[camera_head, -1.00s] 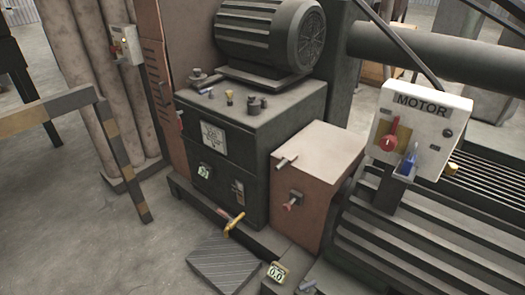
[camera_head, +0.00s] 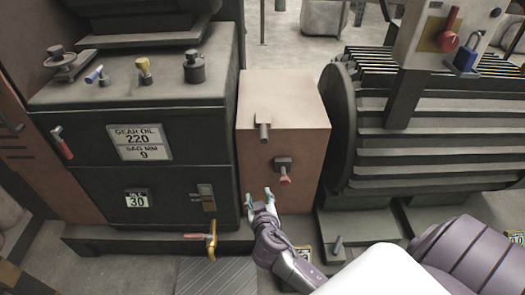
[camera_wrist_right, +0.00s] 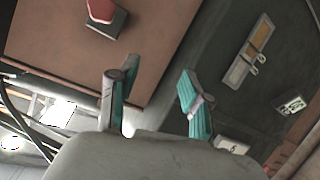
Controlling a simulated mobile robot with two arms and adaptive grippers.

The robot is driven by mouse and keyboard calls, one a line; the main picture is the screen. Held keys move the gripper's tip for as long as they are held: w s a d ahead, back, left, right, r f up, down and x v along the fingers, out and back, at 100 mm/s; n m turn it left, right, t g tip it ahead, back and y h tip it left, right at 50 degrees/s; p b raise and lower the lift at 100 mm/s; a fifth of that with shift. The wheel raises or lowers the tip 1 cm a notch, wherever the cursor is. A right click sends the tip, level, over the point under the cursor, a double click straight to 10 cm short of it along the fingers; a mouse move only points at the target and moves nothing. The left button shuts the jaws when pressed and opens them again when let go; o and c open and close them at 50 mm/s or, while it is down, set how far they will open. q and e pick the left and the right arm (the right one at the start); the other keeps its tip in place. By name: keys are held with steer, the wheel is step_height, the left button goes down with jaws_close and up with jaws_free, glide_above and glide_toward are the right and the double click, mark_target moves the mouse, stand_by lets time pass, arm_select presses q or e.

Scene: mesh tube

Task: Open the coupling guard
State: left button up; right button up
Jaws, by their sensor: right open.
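The coupling guard, a reddish-brown box (camera_head: 283,100), stands between the dark gearbox and the ribbed motor and looks closed. A grey bar-like handle (camera_head: 263,130) sticks out near the top of its front. A red-tipped latch or knob (camera_head: 284,174) sits lower on the front; a red piece on a dark mount (camera_wrist_right: 104,12) shows at the top of the right wrist view. My right gripper (camera_head: 259,197) is open and empty, low in front of the guard's lower left, below and left of the red latch. Its two teal-padded fingers (camera_wrist_right: 155,92) are apart. My left gripper is out of view.
The gearbox (camera_head: 140,98) with its labels stands left of the guard. A yellow valve with a red handle (camera_head: 211,240) is low at its front. A motor switch panel with a red knob (camera_head: 450,30) and blue padlock (camera_head: 467,53) is upper right. A ridged plate (camera_head: 216,277) lies below.

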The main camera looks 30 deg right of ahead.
step_height(320, 180, up, 5)
steer(key=w+m+t+h+b, duration=0.1)
steer(key=m, duration=0.1)
steer(key=m+t+h+b, duration=0.1)
steer(key=m+t+h, duration=0.1)
steer(key=h, duration=0.1)
glide_toward(263, 130)
steer(key=x, duration=0.6)
steer(key=f+x, duration=0.1)
steer(key=x, duration=0.3)
steer(key=shift+d, duration=0.1)
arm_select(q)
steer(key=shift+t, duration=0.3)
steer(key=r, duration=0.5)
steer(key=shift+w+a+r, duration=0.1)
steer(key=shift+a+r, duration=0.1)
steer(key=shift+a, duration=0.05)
arm_select(e)
jaws_close()
